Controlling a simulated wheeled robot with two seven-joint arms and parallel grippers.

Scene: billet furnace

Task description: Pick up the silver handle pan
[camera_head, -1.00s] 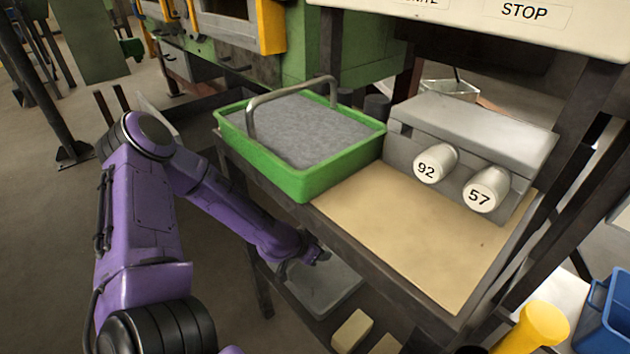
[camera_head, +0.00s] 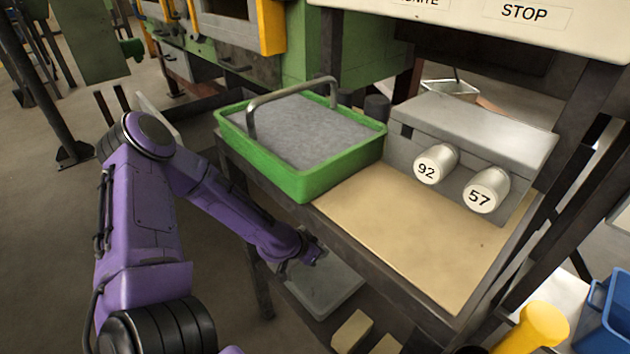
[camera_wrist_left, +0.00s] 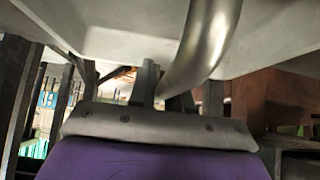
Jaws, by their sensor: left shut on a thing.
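The silver handle pan (camera_head: 328,287) is a light grey, shallow pan, low under the front edge of the table in the head view. Its underside or side (camera_wrist_left: 110,30) fills the top of the left wrist view. Its curved silver handle (camera_wrist_left: 207,35) comes down between the fingers there. The grip point is partly hidden. My right gripper is not in view.
A green tray (camera_head: 315,183) with grey filling and a metal handle stands above on the table. The tan tabletop (camera_head: 410,235) is clear. A grey block (camera_head: 470,125) holds cylinders marked 92 and 57. Pale blocks (camera_head: 352,332) lie below the pan. A table leg (camera_head: 260,285) stands beside my arm.

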